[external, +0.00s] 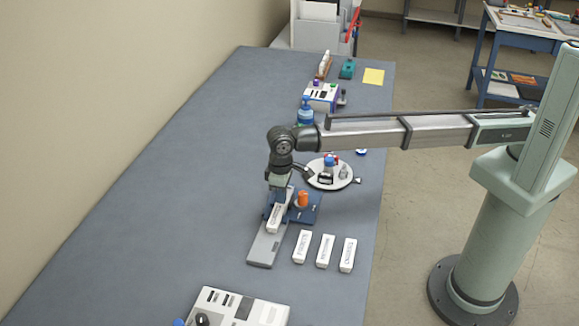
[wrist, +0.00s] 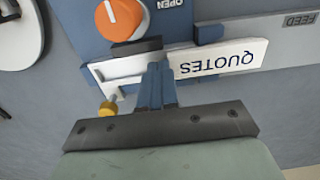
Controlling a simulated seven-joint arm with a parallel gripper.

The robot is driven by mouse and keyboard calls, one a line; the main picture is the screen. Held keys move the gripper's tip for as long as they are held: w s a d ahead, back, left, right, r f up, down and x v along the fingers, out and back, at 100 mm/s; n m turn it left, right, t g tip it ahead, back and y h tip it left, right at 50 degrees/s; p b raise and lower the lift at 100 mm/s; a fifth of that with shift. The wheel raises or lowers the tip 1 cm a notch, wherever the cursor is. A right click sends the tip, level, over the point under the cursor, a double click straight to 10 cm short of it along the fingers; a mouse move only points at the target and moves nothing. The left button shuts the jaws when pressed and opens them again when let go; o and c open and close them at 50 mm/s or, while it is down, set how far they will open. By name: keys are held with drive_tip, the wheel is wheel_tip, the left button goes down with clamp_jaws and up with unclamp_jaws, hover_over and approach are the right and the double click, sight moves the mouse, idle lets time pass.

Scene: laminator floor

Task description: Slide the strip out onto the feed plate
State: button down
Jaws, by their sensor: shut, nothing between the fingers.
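A white strip lettered QUOTES (wrist: 222,60) lies in a channel beside a blue device (wrist: 180,14). In the external view the strip (external: 273,219) rests on the near side of the device, at the grey feed plate (external: 262,250). In the wrist view the feed plate, marked FEED (wrist: 262,30), runs right past the strip. My gripper (wrist: 156,84) is shut and empty, fingers down at the strip's left end; contact cannot be told. In the external view my gripper (external: 280,194) stands behind the strip. An orange knob (wrist: 119,18) sits beside the word OPEN.
Three white labelled blocks, including a middle one (external: 325,251), stand right of the feed plate. A round white tray (external: 318,182) with small items is behind the device. A white panel (external: 236,308) lies at the front. The left of the table is clear.

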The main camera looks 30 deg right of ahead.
sight(278, 208)
drive_tip(key=shift+s+a, duration=0.8)
drive_tip(key=shift+s+a, duration=0.1)
drive_tip(key=shift+s+a, duration=0.7)
drive_tip(key=shift+a, duration=0.05)
drive_tip(key=shift+d, duration=0.1)
drive_tip(key=shift+w+d, duration=0.3)
drive_tip(key=shift+w, duration=0.05)
idle(0.3)
drive_tip(key=shift+r, duration=0.2)
wheel_tip(278, 208, up, 12)
drive_tip(key=shift+f, duration=0.15)
idle(1.4)
idle(0.3)
